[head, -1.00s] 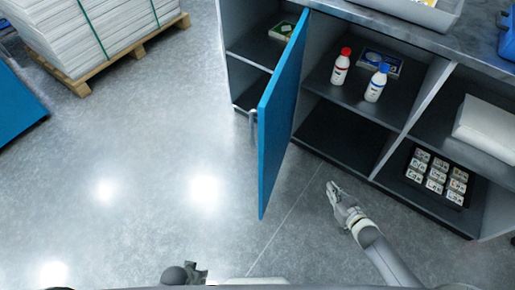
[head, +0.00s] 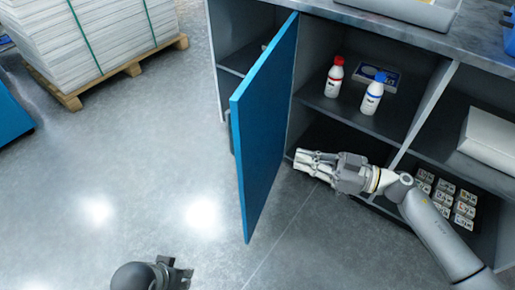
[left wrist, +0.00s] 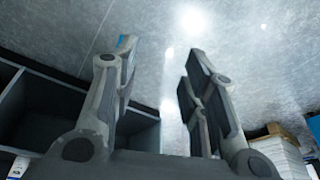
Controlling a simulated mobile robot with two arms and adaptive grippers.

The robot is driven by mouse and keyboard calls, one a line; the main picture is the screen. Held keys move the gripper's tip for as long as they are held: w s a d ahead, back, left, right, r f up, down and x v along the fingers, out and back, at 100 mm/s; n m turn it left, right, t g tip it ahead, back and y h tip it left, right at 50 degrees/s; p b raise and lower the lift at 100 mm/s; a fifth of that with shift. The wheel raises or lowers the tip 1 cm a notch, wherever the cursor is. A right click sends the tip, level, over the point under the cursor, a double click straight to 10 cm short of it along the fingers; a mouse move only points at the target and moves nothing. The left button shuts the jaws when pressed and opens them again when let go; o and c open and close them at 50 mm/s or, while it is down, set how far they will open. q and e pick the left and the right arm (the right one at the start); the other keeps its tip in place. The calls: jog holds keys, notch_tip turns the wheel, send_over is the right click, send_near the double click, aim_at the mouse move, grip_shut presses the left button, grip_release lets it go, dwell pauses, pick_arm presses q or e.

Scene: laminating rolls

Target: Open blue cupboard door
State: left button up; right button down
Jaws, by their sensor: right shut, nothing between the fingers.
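The blue cupboard door (head: 264,130) stands swung out from the cupboard, its broad face seen edge-on to slanted in the head view. A handle (head: 231,130) partly shows at its left side. My right gripper (head: 300,160) is shut and empty, to the right of the door, on its inner side in front of the lower shelf. Its fingertips point at the door with a small gap seen between them. My left gripper (head: 176,274) is low in the head view, left of the door and away from it. In the left wrist view its fingers (left wrist: 155,60) are apart, with nothing between them.
A red-capped bottle (head: 334,78) and a blue-capped bottle (head: 373,94) stand on the shelf right of the door. Several small boxes (head: 448,198) sit lower right, partly behind my right arm. A pallet (head: 120,80) of paper stands back left. Floor left of the door is clear.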

send_near(247, 144)
jog(key=b+x, duration=0.1)
jog(key=x, duration=0.6)
jog(key=shift+d+f+b, duration=0.1)
jog(key=shift+b, duration=0.3)
pick_arm(q)
jog(key=shift+v, duration=0.95)
pick_arm(e)
jog(key=shift+w+a, duration=0.1)
jog(key=shift+a, duration=0.1)
pick_arm(q)
jog(key=shift+s, duration=0.1)
